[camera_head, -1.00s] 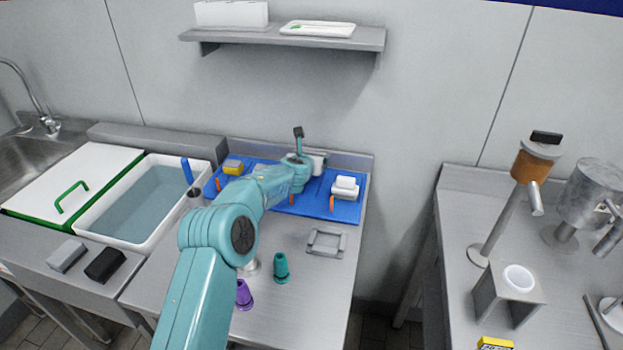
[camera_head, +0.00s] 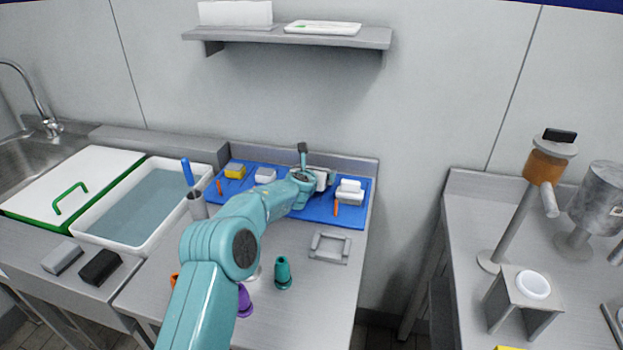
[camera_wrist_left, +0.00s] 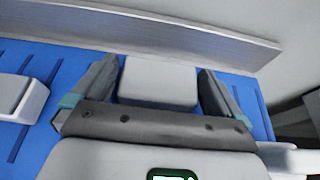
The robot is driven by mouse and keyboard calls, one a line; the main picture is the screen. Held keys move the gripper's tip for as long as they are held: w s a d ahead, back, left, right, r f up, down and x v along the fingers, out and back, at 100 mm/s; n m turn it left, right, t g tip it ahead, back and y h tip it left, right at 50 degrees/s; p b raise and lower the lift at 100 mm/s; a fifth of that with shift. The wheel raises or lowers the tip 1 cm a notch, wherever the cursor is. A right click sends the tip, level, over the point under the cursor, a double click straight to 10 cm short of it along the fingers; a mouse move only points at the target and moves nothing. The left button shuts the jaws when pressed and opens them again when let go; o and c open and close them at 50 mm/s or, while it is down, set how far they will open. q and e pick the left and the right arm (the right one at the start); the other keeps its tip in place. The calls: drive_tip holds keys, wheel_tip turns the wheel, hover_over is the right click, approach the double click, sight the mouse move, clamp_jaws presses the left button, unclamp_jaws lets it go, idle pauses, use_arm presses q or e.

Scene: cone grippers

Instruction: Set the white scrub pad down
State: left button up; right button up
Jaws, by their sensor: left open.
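The white scrub pad (camera_wrist_left: 158,82) lies between the two fingers of my left gripper (camera_wrist_left: 158,92) in the left wrist view, over the blue mat (camera_wrist_left: 45,62). In the head view the pad (camera_head: 321,178) shows just right of my left gripper (camera_head: 312,182), near the back of the blue mat (camera_head: 318,212). The left gripper is open, with one finger on each side of the pad. The gripper's body hides the pad's near part. I cannot tell whether the fingers touch it. My right gripper is not in view.
A white block (camera_head: 349,190) stands right of the gripper. A pale block (camera_head: 265,175) and a yellow-grey sponge (camera_head: 235,170) lie left on the mat. A grey frame (camera_head: 330,247) and teal cone (camera_head: 283,273) stand in front. A water basin (camera_head: 150,205) is left.

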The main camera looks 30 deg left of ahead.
use_arm(q)
drive_tip(key=s+b, duration=0.2)
drive_tip(key=b, duration=0.1)
drive_tip(key=shift+s+d, duration=0.1)
drive_tip(key=shift+d, duration=0.2)
drive_tip(key=b+v, duration=0.1)
drive_tip(key=v, duration=0.1)
drive_tip(key=b+v, duration=0.1)
drive_tip(key=v, duration=0.2)
drive_tip(key=b+v, duration=0.1)
drive_tip(key=v, duration=0.2)
drive_tip(key=shift+r, duration=0.4)
drive_tip(key=shift+s+r, duration=0.25)
drive_tip(key=shift+s, duration=0.2)
